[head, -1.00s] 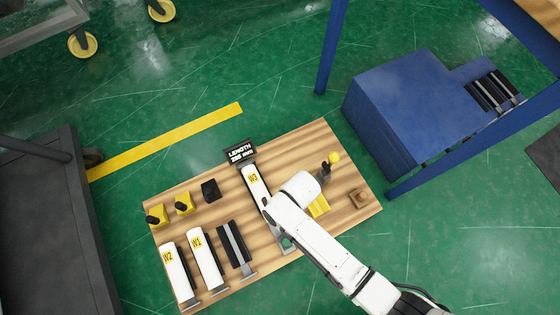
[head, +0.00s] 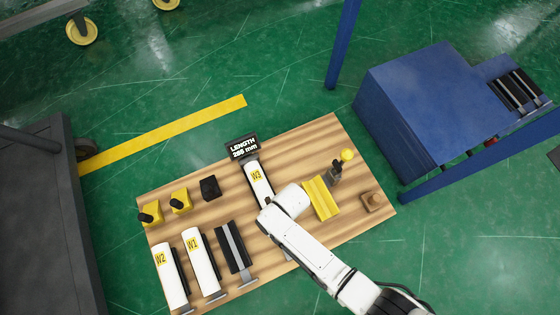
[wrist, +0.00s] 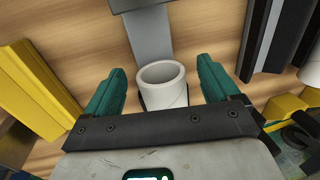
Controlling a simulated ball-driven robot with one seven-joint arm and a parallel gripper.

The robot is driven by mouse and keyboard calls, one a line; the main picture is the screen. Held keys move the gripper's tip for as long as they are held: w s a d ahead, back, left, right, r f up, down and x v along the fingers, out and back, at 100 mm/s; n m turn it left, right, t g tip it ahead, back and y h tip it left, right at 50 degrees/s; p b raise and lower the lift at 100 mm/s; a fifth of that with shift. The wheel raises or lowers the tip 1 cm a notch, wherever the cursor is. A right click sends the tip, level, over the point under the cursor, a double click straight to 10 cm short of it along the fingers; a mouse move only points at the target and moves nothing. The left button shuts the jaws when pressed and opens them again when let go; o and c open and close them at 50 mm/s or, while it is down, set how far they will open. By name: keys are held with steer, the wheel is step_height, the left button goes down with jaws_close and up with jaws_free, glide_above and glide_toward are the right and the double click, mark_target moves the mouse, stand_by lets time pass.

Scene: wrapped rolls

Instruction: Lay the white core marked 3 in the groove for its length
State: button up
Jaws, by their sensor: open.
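The white core marked W3 (head: 258,182) lies on a grey length gauge beneath a black display (head: 242,147) reading "LENGTH" and a blurry number in mm. My gripper (wrist: 160,82) is open, its green fingers either side of the core's hollow end (wrist: 163,88) in the wrist view. Gaps show between both fingers and the core. In the head view my arm hides the core's near end and the fingers. A black grooved block (head: 234,248) stands empty at the left. Cores W1 (head: 200,255) and W2 (head: 169,275) lie in similar blocks beside it.
A yellow grooved block (head: 320,198) stands right of my arm. Two small yellow pieces (head: 180,200) and a black one (head: 210,187) stand at the board's far left. A yellow-knobbed post (head: 347,156) and wooden piece (head: 373,202) are at the right.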

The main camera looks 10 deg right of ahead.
steer(key=shift+f, duration=0.35)
steer(key=c, duration=1.2)
steer(key=shift+s, duration=0.1)
steer(key=shift+s, duration=0.15)
steer(key=shift+s+d+p, duration=0.15)
steer(key=shift+s+p, duration=0.2)
steer(key=shift+p, duration=0.05)
steer(key=shift+r, duration=0.1)
